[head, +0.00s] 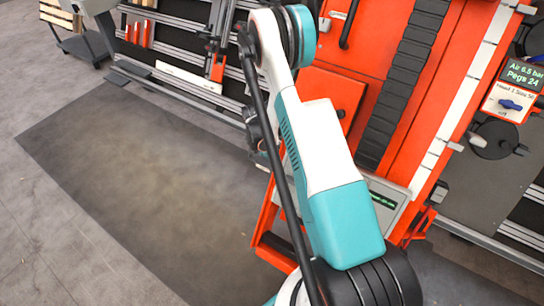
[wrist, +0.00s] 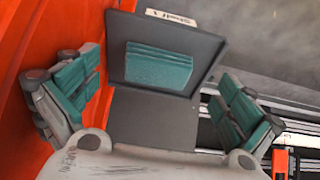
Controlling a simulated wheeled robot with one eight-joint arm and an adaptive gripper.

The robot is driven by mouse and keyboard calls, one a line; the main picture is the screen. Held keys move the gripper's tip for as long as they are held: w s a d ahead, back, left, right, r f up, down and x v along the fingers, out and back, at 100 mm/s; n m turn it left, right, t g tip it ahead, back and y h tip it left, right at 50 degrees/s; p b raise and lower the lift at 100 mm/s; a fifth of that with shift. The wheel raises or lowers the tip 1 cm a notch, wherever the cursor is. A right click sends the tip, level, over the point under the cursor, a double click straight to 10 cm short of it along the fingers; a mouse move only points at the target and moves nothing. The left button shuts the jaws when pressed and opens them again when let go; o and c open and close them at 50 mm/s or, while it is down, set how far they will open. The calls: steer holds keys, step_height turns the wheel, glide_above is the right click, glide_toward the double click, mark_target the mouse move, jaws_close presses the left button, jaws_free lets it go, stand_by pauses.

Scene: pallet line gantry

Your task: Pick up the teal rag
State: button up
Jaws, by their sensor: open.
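A teal rag (wrist: 158,66), folded in a flat stack, lies on a dark shelf (wrist: 192,44) in the wrist view. The shelf has a raised rim and a white label at its far edge. My gripper (wrist: 160,84) is open, with one teal-padded finger at the left and one at the right of the picture. The rag shows between the fingers, towards the far side, and neither finger appears to touch it. The gap in depth is hard to judge. I cannot make out the rag in the head view, where my arm covers the middle.
An orange machine (head: 337,96) stands behind my arm in the head view; its orange wall (wrist: 38,40) is close beside the left finger. A control panel (head: 513,90) is at the right. Slatted racks (head: 178,45) line the back. The dark floor mat (head: 135,170) is clear.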

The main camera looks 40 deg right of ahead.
mark_target(271, 152)
steer(key=shift+w+d, duration=0.2)
steer(key=shift+d, duration=0.3)
steer(key=shift+w+d, duration=0.15)
steer(key=shift+d, duration=0.35)
steer(key=shift+w+d+f+b, duration=0.1)
steer(key=shift+d+f+b, duration=0.1)
steer(key=shift+d+b, duration=0.2)
steer(key=b+x, duration=0.2)
steer(key=x, duration=0.2)
steer(key=shift+w+f, duration=0.1)
steer(key=shift+f, duration=0.2)
steer(key=shift+r, duration=0.1)
steer(key=c, duration=0.9)
